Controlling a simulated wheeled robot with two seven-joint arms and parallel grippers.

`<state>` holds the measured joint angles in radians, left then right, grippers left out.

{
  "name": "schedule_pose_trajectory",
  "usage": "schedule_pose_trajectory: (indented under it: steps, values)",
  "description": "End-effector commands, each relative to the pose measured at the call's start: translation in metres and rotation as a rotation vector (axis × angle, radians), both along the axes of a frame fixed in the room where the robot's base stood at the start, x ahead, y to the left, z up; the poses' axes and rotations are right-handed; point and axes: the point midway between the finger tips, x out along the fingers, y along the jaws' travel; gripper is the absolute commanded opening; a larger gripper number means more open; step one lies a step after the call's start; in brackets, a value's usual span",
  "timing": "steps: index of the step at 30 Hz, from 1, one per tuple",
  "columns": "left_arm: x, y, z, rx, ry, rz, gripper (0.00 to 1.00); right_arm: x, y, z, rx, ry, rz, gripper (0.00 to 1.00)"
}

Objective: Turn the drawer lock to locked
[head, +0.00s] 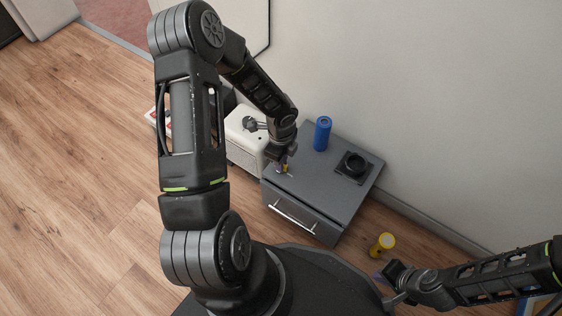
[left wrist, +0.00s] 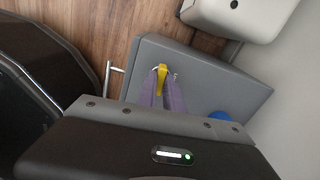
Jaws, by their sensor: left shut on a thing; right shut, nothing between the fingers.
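A grey drawer cabinet (head: 325,180) stands against the wall, with a silver bar handle (head: 292,218) on its drawer front. In the left wrist view a yellow lock key or knob (left wrist: 161,79) sits at the cabinet top, beside a small pale mark. My left gripper (head: 284,167) is over the cabinet's near left corner; its purple fingers (left wrist: 161,90) are shut on the yellow piece. The fingers hide part of it, and I cannot tell which lock position it is in. My right gripper (head: 380,277) is shut and empty at lower right, apart from the cabinet.
A blue cylinder (head: 322,133) and a black round device (head: 354,167) stand on the cabinet top. A cream box (head: 244,138) stands left of the cabinet. A yellow torch-like object (head: 382,244) is to the cabinet's right.

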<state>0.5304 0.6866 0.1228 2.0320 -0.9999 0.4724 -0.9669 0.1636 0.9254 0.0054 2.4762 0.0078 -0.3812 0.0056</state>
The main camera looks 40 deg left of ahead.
Motion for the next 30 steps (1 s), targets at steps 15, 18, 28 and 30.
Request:
schedule_pose_trajectory:
  steps: [15,18,28,30]
  values:
    - [0.001,0.000,-0.001,0.001,-0.001,0.426,0.00,0.002,0.000,-0.011,-0.001,-0.004,-0.003,0.00]
    - [0.001,0.000,0.000,0.001,-0.001,0.522,0.00,0.002,0.000,-0.013,-0.001,-0.005,-0.003,0.00]
    - [0.001,0.000,0.000,0.000,-0.002,0.836,0.00,0.003,0.000,-0.018,-0.001,-0.008,-0.004,0.00]
    - [0.001,0.000,0.000,0.000,-0.002,0.902,0.00,0.003,0.001,-0.019,-0.001,-0.008,-0.004,0.00]
